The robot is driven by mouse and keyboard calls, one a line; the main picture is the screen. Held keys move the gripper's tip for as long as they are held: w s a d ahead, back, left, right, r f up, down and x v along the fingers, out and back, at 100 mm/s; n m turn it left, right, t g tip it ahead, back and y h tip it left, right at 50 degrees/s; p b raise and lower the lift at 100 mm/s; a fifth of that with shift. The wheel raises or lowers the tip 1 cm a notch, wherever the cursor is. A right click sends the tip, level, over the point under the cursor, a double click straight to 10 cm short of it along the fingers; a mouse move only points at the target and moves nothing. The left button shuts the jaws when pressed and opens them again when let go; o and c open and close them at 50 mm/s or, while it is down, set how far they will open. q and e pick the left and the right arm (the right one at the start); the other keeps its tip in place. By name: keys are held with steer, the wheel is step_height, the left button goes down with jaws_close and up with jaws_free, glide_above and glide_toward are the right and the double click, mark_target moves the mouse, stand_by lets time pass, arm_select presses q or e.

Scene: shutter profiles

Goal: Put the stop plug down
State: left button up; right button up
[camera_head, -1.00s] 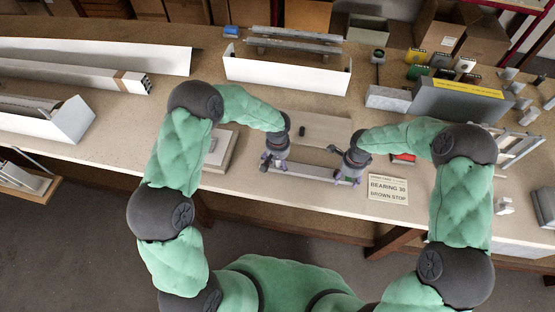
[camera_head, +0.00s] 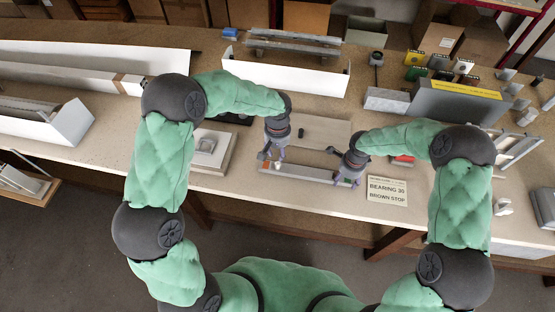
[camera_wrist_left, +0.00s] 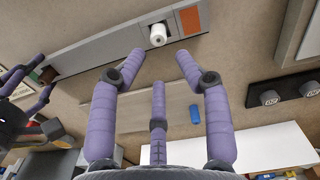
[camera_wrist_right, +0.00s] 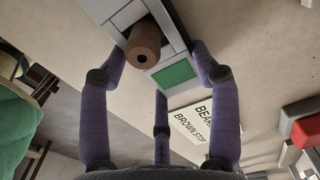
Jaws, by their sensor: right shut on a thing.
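A brown stop plug (camera_wrist_right: 143,48) is between the fingers of my right gripper (camera_head: 347,180), which is shut on it at the green-marked end of a long grey fixture (camera_head: 312,174). I cannot tell whether the plug's lower end touches the fixture. In the head view the fingers hide the plug. A white plug (camera_wrist_left: 158,35) stands at the fixture's other end, beside an orange patch (camera_wrist_left: 190,20). My left gripper (camera_head: 271,155) is open and empty near it, its fingertips apart from the plug. The right gripper also shows in the left wrist view (camera_wrist_left: 42,88).
A sign (camera_head: 387,190) reading "BEARING 30 BROWN STOP" lies right of the fixture. A white channel profile (camera_head: 285,75) stands further back. A grey bin (camera_head: 455,105) stands at right.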

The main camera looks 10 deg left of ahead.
mark_target(277, 162)
arm_select(q)
steer(key=shift+r, duration=1.95)
arm_select(e)
steer(key=shift+s+a+f, duration=0.1)
steer(key=shift+s+f, duration=0.1)
steer(key=o, duration=1.5)
arm_select(q)
steer(key=shift+w, duration=0.1)
arm_select(e)
steer(key=shift+w, duration=0.1)
steer(key=shift+r, duration=0.15)
steer(key=shift+w+r, duration=0.1)
steer(key=shift+r, duration=0.3)
arm_select(q)
steer(key=shift+r+p, duration=1.1)
steer(key=shift+p, duration=0.05)
arm_select(e)
steer(key=shift+r, duration=3.1)
